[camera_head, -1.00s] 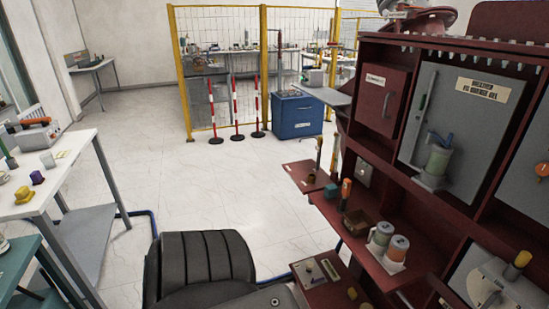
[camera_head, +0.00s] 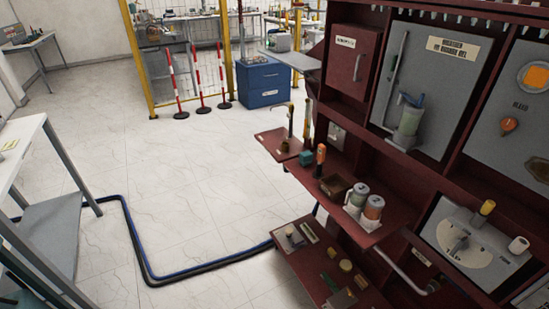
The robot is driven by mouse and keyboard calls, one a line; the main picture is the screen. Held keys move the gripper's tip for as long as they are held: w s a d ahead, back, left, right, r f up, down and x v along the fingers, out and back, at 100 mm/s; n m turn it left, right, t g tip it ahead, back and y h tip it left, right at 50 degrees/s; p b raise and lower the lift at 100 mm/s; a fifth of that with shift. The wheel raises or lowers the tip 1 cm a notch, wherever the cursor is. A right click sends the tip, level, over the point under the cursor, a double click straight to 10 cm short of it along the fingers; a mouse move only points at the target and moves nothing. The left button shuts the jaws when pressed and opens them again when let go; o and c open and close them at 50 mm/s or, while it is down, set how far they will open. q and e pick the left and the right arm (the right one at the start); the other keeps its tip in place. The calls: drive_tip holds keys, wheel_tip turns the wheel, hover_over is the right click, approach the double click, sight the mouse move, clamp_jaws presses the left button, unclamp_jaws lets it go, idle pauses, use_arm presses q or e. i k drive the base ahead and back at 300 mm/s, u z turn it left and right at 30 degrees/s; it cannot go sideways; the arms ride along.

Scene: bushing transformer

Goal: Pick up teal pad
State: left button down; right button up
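A small teal block (camera_head: 306,157), the only clearly teal item I see and perhaps the teal pad, sits near the left end of the dark red shelf (camera_head: 325,188). It is just left of an orange-topped tool (camera_head: 320,158). A darker greenish flat piece (camera_head: 341,299) lies on the lower red shelf at the bottom; its exact color is hard to tell. Neither of my grippers is in view.
A brown box (camera_head: 337,186) and two lidded canisters (camera_head: 365,204) stand on the same shelf. The red cabinet (camera_head: 372,148) fills the right side. A dark hose (camera_head: 200,265) lies on the open white floor. A pale table (camera_head: 20,138) stands at left.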

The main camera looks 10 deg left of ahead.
sight(307, 157)
drive_tip(key=u, duration=1.3)
drive_tip(key=i, duration=2.25)
drive_tip(key=z, duration=0.85)
